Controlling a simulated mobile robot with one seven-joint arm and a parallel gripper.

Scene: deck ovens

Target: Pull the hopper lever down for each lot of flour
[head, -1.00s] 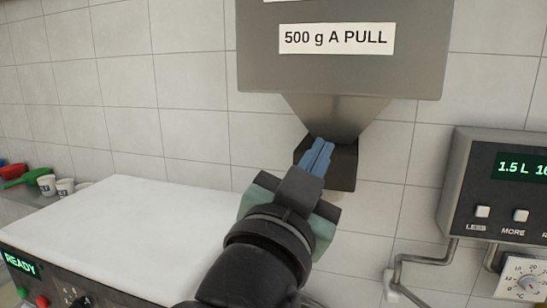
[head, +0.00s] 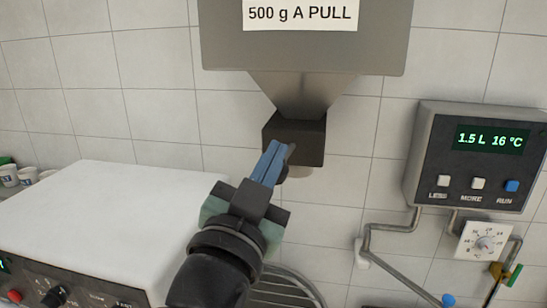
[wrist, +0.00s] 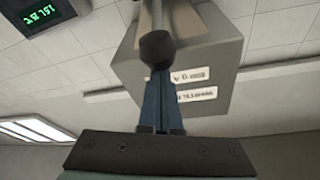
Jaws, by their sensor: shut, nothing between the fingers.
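The grey hopper (head: 320,50) on the tiled wall bears a "500 g A PULL" label and narrows to a dark outlet block (head: 310,140). My gripper (head: 282,148) is shut and empty, its blue fingers pointing up at the outlet block. In the wrist view, the lever's dark round knob (wrist: 157,49) on a grey rod is right at the tips of my gripper (wrist: 160,74) and covers part of them. I cannot tell whether they touch. In the head view the lever is mostly hidden by my fingers and hard to make out against the dark block.
A water meter (head: 475,155) reading "1.5 L 16 °C" hangs at the right, with pipes and a dial (head: 484,242) below. A white-topped machine (head: 130,215) stands at the left, cups (head: 12,176) behind it. A wire guard (head: 285,285) shows below my arm.

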